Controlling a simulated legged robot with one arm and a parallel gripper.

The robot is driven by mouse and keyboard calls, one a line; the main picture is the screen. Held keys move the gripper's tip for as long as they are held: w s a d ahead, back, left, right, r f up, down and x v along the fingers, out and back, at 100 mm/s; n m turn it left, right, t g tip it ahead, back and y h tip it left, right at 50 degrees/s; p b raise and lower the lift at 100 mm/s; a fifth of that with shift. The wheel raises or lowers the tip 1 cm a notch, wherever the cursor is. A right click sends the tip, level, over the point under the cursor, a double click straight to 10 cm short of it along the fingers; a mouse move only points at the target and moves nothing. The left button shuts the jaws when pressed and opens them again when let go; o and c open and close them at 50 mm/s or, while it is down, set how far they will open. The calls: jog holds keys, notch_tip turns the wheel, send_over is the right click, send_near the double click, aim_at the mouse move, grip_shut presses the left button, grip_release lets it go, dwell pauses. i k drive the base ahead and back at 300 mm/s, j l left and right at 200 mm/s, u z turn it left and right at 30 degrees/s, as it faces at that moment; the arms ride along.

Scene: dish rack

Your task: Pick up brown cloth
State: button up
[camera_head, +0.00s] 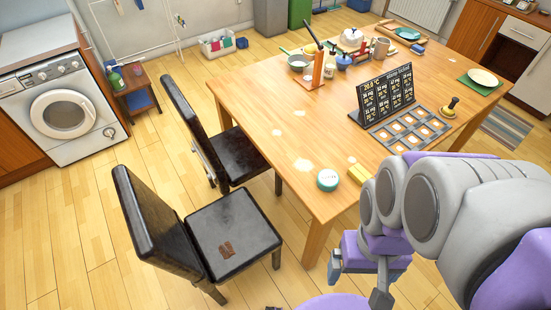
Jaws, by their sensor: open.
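A small brown item (226,250), which looks like the brown cloth, lies flat on the dark seat of the nearer chair (240,224). It is too small in the picture to tell its folds. My gripper (358,284) is at the lower middle right, beside the near end of the table, with its two fingers apart and nothing seen between them. It is to the right of the chair and clear of the brown item.
A wooden table (255,100) carries a black menu board (385,94), a grid tray (412,130), a round green-and-white tin (327,180) and several dishes. A second dark chair (220,150) stands behind the first. A washing machine (62,112) is at left. Floor left of the chairs is clear.

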aim_at(226, 249)
jog(key=u, duration=1.4)
